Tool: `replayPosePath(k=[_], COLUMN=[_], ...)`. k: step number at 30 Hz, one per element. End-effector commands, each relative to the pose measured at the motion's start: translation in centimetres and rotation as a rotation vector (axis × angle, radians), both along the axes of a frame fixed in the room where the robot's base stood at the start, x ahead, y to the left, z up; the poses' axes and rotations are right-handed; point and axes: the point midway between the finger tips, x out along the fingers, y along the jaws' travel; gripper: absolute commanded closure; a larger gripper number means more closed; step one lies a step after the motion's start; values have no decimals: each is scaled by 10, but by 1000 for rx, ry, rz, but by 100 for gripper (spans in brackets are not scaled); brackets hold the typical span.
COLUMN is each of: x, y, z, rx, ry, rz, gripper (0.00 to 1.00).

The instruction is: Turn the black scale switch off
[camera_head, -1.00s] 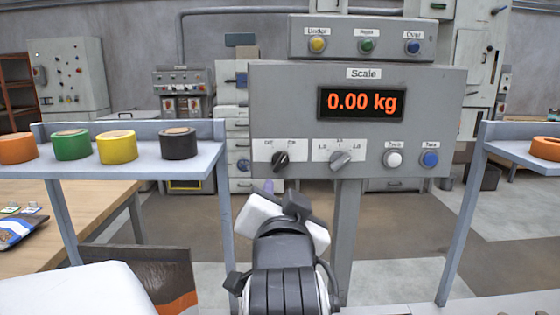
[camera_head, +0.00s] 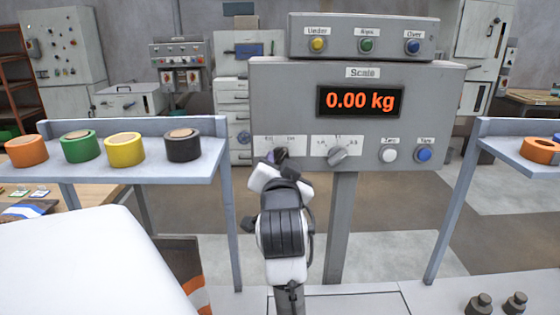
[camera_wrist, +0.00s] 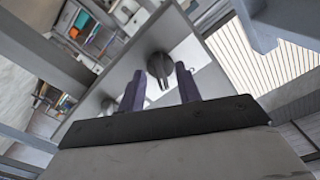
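The grey scale box (camera_head: 440,105) stands ahead of me in the head view, its display (camera_head: 360,101) lit with orange "0.00 kg". The black switch sits at the lower left of its front, where my gripper (camera_head: 277,158) now covers most or all of it, so its pointer position cannot be read there. In the wrist view a dark round knob (camera_wrist: 159,64) on a white plate, which appears to be this switch, shows just beyond and between the two purple fingertips. My gripper (camera_wrist: 161,84) is open, its fingers apart; contact with the knob is not clear.
A grey selector knob (camera_head: 338,155) is close right of my gripper, then white (camera_head: 388,155) and blue (camera_head: 424,155) buttons. A button box (camera_head: 350,38) sits above. A shelf (camera_head: 205,172) with coloured tape rolls stands left; another shelf (camera_head: 478,150) stands right.

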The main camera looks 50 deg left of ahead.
Motion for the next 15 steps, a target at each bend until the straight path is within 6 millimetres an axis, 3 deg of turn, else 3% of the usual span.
replayPosePath(k=[8, 15], x=[1, 1], y=[2, 2], z=[0, 0], rx=[1, 1], ry=[-1, -1], rz=[0, 0], gripper=[66, 95])
